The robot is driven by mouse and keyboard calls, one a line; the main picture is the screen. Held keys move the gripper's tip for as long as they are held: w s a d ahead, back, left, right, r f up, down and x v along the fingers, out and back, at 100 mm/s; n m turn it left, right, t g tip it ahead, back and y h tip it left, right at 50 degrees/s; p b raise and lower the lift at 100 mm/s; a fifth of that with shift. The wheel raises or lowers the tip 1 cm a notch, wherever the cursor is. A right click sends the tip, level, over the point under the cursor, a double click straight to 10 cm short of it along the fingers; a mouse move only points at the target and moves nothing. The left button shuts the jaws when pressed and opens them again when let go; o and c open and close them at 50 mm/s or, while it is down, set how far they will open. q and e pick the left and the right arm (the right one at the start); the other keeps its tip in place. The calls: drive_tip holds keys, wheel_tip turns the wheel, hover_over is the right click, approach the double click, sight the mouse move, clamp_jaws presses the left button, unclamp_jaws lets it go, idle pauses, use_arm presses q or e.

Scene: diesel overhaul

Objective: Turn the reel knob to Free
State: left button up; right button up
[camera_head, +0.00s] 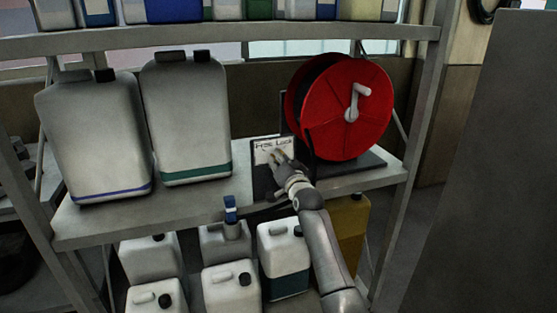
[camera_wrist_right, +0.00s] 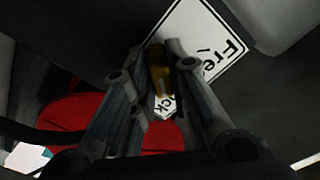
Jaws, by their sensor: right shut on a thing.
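The red reel (camera_head: 345,108) with a grey crank stands on the right of the shelf. Left of it is a white label plate (camera_head: 266,147) reading Free and Lock; it shows tilted in the right wrist view (camera_wrist_right: 212,47). My right gripper (camera_head: 279,160) is at the front of this plate. In the right wrist view its fingers (camera_wrist_right: 164,65) are shut on the knob (camera_wrist_right: 158,80), a yellow-brown piece in front of the plate. The fingers partly hide the knob, and I cannot tell its exact angle. My left gripper is not in view.
Two large grey-white canisters (camera_head: 95,140) (camera_head: 186,120) stand left of the plate on the shelf (camera_head: 130,218). Several smaller jugs (camera_head: 150,258) and a blue-topped container (camera_head: 230,210) are below. A large dark grey panel (camera_head: 480,170) fills the right side.

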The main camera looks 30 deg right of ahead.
drive_tip(key=n+p, duration=0.1)
drive_tip(key=n, duration=0.3)
drive_tip(key=shift+r, duration=0.15)
drive_tip(key=n+p, duration=0.1)
drive_tip(key=n, duration=0.5)
drive_tip(key=n+p, duration=0.1)
drive_tip(key=n, duration=0.5)
drive_tip(key=shift+a+f, duration=0.2)
drive_tip(key=o, duration=1.5)
